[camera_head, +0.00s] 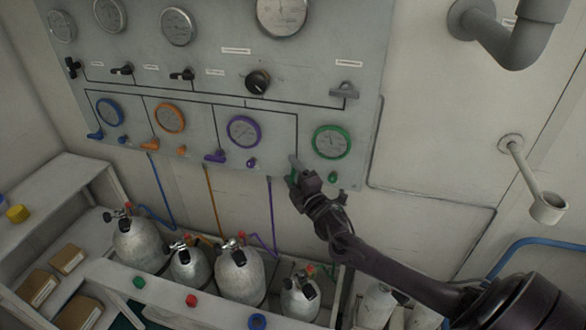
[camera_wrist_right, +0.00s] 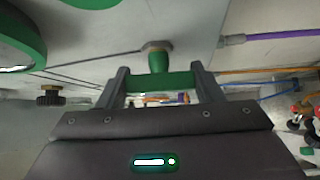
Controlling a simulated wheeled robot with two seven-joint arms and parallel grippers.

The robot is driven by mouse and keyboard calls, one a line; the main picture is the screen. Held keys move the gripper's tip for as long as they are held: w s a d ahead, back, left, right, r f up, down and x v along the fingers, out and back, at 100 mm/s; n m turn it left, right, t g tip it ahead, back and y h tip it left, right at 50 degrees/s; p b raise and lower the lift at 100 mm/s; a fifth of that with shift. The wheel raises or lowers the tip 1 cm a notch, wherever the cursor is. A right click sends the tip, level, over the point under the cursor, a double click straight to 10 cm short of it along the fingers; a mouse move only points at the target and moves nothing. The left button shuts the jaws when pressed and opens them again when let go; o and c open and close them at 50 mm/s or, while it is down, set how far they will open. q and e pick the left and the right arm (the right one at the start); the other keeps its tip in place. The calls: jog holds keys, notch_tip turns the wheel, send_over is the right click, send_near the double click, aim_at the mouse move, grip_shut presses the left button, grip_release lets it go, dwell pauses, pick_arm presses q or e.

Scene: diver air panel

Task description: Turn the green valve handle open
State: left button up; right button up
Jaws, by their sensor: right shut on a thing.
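The green valve handle (camera_wrist_right: 176,81) shows in the right wrist view as a green bar on a short stem that leaves the grey panel. My right gripper (camera_wrist_right: 162,84) is shut on it, one finger at each end of the bar. In the head view my right gripper (camera_head: 296,170) is at the panel's lower right, left of and below the green-ringed gauge (camera_head: 331,142). The gripper hides most of the handle there. My left gripper is not in view.
The panel (camera_head: 225,75) also carries blue, orange and purple valve handles (camera_head: 214,156) left of my gripper. Several grey cylinders (camera_head: 238,275) stand in a rack below. A grey pipe (camera_head: 500,40) and a wall bracket (camera_head: 530,180) are at the right.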

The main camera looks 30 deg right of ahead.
dwell(0.4)
jog(key=o, duration=1)
jog(key=shift+s+f, duration=0.15)
jog(key=shift+s, duration=0.1)
jog(key=s, duration=0.2)
jog(key=s+b, duration=0.1)
jog(key=s, duration=0.1)
jog(key=s+b, duration=0.1)
jog(key=s, duration=0.2)
jog(key=shift+s+a+f, duration=0.1)
jog(key=shift+a+f, duration=0.2)
jog(key=shift+a, duration=0.1)
